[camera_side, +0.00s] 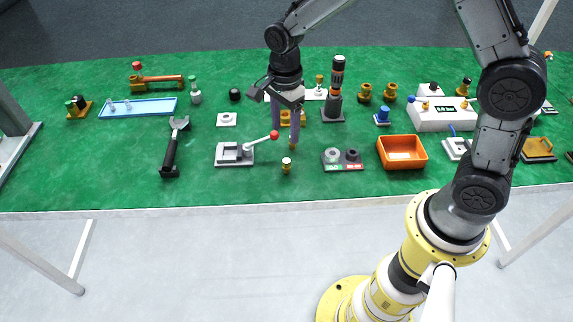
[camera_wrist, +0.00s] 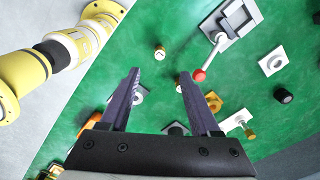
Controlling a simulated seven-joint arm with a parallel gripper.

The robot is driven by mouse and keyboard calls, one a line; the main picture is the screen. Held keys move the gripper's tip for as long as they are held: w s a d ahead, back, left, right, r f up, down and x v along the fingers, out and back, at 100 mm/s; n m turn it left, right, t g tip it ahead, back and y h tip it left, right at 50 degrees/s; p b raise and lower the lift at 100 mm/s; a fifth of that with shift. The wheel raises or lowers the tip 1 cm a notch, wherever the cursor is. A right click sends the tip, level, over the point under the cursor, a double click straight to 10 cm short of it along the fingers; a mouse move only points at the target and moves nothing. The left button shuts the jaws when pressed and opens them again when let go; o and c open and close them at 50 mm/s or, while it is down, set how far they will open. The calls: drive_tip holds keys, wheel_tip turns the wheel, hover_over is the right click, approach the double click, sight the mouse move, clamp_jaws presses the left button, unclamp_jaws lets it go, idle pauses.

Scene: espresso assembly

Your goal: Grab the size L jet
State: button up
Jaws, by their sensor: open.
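A small brass jet with a pale top (camera_side: 287,166) stands upright on the green table near its front edge. It also shows in the wrist view (camera_wrist: 160,53), ahead of the gap between my fingertips; its size mark is too small to read. A small brass piece (camera_wrist: 180,88) shows beside the right finger in the wrist view; I cannot tell whether it is another jet. My gripper (camera_side: 286,139) points down, open and empty, behind the pale-topped jet and apart from it. Its two purple-grey fingers (camera_wrist: 159,75) are spread wide.
A grey lever fixture (camera_side: 233,153) with a red knob (camera_side: 274,134) is close to the left of my gripper. A stand with two round seats (camera_side: 344,167) and an orange bin (camera_side: 402,138) are to the right. The front strip of table is clear.

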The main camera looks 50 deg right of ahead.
sight(286, 161)
wheel_tip(286, 161, down, 13)
drive_tip(key=shift+d+r, duration=0.1)
drive_tip(key=shift+d, duration=0.05)
idle(0.4)
clamp_jaws()
